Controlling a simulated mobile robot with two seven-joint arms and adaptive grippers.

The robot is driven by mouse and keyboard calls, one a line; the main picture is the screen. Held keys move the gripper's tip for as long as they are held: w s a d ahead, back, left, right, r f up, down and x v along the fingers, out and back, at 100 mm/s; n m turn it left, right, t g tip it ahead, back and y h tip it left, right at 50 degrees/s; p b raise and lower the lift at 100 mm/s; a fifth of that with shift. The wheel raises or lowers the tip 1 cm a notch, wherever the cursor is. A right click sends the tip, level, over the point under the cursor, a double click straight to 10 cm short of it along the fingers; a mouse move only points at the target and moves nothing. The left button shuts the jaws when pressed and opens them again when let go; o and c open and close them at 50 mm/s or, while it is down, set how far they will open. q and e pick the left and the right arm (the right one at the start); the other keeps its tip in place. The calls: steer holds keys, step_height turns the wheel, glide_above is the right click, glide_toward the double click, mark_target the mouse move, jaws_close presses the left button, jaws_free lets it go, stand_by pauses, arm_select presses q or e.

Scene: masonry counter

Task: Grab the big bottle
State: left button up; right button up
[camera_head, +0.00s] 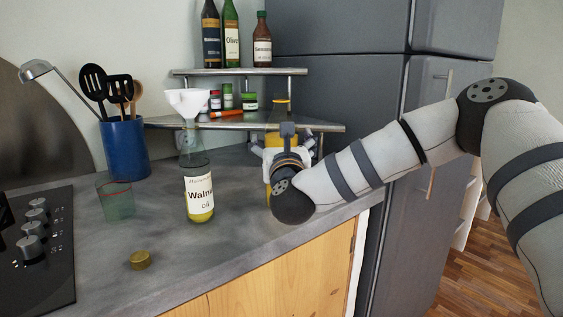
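A yellow object (271,141), perhaps the big bottle, stands on the counter below the corner shelf, mostly hidden behind my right gripper. My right gripper (288,143) is at it, with pale finger parts spread to its left and right. Whether the fingers touch it is hidden by the wrist. A clear walnut oil bottle (198,182) stands upright on the counter left of the gripper, with a little yellow oil at the bottom. A white funnel (188,101) sits in its neck.
A greenish glass (117,201), a brass-coloured lid (140,260) and a blue utensil pot (124,150) are on the counter (240,230). A hob (55,270) is at left. The corner shelf (245,121) holds jars and bottles. A grey fridge (345,85) stands behind at right.

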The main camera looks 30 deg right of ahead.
steer(key=c, duration=2)
steer(key=shift+o, duration=0.2)
steer(key=shift+r, duration=0.15)
